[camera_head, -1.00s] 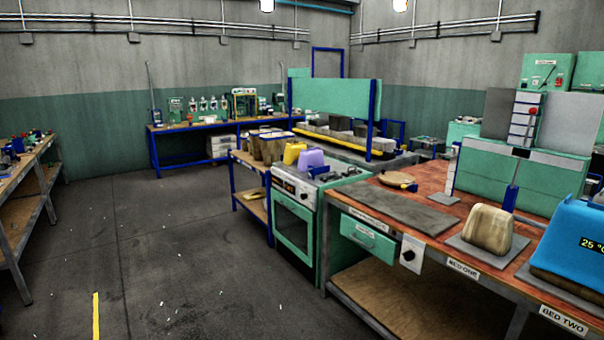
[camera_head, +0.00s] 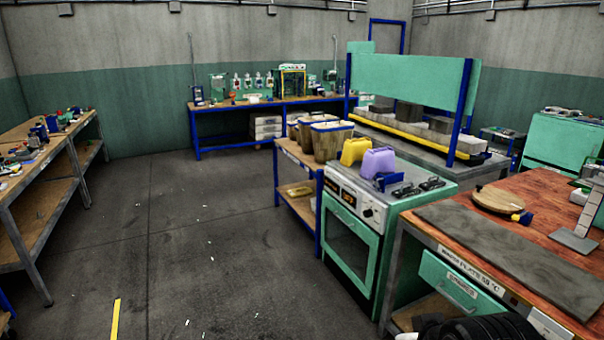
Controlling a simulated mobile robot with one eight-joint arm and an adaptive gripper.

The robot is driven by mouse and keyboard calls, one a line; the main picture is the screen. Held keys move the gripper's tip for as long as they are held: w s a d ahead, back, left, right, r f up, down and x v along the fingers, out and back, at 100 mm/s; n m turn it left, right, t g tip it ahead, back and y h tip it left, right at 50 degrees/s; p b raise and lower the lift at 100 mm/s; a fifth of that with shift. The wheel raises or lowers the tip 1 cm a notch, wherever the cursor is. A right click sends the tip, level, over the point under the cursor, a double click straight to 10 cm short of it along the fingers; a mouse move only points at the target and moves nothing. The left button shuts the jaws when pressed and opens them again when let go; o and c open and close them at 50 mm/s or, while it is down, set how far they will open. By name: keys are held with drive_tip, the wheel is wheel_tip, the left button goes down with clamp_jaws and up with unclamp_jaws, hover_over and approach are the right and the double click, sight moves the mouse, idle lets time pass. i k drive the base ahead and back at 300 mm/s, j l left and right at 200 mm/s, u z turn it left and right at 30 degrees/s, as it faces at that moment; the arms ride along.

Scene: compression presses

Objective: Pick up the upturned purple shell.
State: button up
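The purple shell (camera_head: 377,163) stands on top of the green and white cooker, near its back left corner. A yellow shell (camera_head: 355,151) of similar shape stands right beside it, to the left and a little behind. From here I cannot tell the inside of the purple shell. My gripper's fingers are not in view. A dark ribbed part, probably of my arm, shows at the bottom right edge, well short of the cooker.
The cooker (camera_head: 352,240) has black burner grates (camera_head: 417,186) to the right of the shells. Brown buckets (camera_head: 328,140) stand on a blue-framed shelf behind. The red-topped bench (camera_head: 540,205) bounds the right.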

sight(380, 160)
drive_tip(key=i+j, duration=0.1)
drive_tip(key=i, duration=2.3)
drive_tip(key=i+z, duration=0.4)
drive_tip(key=i+j+z, duration=0.35)
drive_tip(key=i, duration=0.25)
drive_tip(key=i+j+z, duration=0.4)
drive_tip(key=i+l, duration=0.05)
drive_tip(key=l, duration=0.05)
